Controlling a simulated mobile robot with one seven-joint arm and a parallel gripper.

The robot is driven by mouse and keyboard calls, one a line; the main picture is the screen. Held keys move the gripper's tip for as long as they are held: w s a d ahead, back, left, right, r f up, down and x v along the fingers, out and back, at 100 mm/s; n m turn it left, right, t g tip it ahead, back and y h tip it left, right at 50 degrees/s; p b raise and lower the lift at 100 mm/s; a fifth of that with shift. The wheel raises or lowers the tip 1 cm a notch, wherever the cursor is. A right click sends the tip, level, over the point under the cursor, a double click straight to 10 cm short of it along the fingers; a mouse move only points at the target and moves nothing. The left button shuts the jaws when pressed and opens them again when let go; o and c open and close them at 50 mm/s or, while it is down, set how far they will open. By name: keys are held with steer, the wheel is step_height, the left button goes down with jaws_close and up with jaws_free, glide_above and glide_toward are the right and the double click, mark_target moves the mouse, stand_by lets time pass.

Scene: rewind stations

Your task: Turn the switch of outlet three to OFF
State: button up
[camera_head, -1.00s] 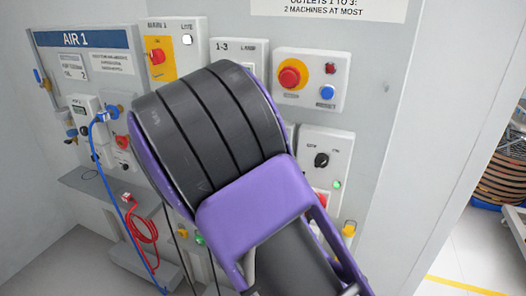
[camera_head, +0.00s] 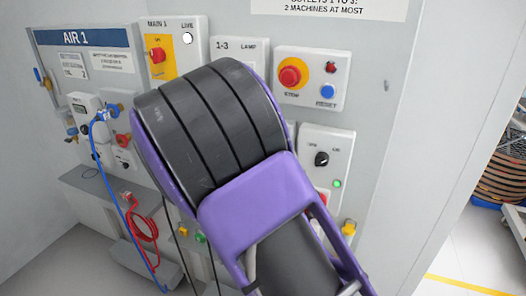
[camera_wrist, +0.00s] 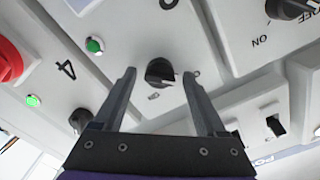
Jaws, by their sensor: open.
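The box's number is cut off at the top edge; the neighbouring box on the left carries an upside-down 4. My gripper (camera_wrist: 159,74) is open, with one finger on each side of this switch in the picture. I cannot tell whether the fingers touch it. The switch's small position labels are too blurred to read. In the head view my arm hides my gripper and this switch.
In the wrist view, box 4 has a black switch (camera_wrist: 80,120), and another switch (camera_wrist: 290,8) is at top right. In the head view, the red stop button (camera_head: 290,75), a switch (camera_head: 321,159) and the blue air hose (camera_head: 125,205) are around my arm.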

steer(key=v, duration=1.7)
steer(key=shift+s+b, duration=0.2)
steer(key=shift+b, duration=0.2)
steer(key=shift+a, duration=0.1)
